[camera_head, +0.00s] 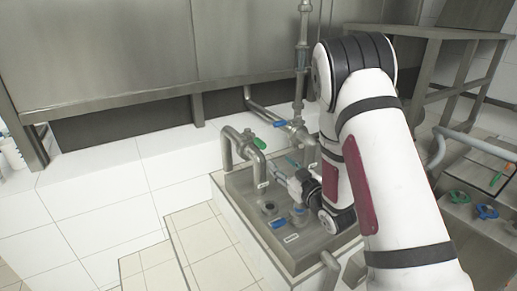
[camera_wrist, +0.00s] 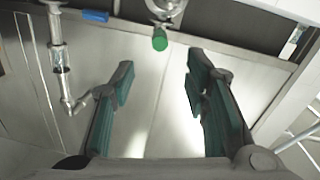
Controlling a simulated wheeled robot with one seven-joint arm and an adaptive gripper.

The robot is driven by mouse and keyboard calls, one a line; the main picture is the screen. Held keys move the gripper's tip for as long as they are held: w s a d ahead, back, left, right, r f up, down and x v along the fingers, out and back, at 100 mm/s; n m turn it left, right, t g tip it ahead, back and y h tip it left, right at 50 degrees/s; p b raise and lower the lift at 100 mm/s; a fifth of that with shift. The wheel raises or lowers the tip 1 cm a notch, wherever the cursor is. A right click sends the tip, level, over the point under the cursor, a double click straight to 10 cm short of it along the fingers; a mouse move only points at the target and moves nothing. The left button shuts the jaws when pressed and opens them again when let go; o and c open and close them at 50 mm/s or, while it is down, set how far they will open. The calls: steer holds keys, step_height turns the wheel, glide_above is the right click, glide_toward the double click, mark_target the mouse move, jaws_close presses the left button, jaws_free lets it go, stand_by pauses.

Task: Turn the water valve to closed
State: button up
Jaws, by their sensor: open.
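Several pipe valves stand on a steel sink unit, and I cannot tell which one is the water valve. In the head view a green-handled valve (camera_head: 259,143) is on a bent pipe, a blue handle (camera_head: 280,124) is behind it, and another blue handle (camera_head: 279,224) is low at the front. My gripper (camera_head: 286,168) is over the unit, apart from the handles. In the wrist view my gripper (camera_wrist: 160,66) is open and empty, its teal pads wide apart. A green handle (camera_wrist: 160,39) shows beyond the gap between the fingertips, and a blue handle (camera_wrist: 95,16) is up to the left. Labels are unreadable.
The steel unit (camera_head: 245,184) sits on a tiled block. A vertical pipe (camera_head: 301,70) rises behind it, against a large steel cabinet (camera_head: 110,45). At the right are a steel table (camera_head: 430,32) and more green and blue valves (camera_head: 486,211). White tiled floor is clear at left.

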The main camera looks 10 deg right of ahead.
mark_target(263, 147)
steer(key=x, duration=1.3)
steer(key=shift+w+r, duration=0.1)
steer(key=shift+w, duration=0.1)
steer(key=shift+a, duration=0.1)
jaws_close()
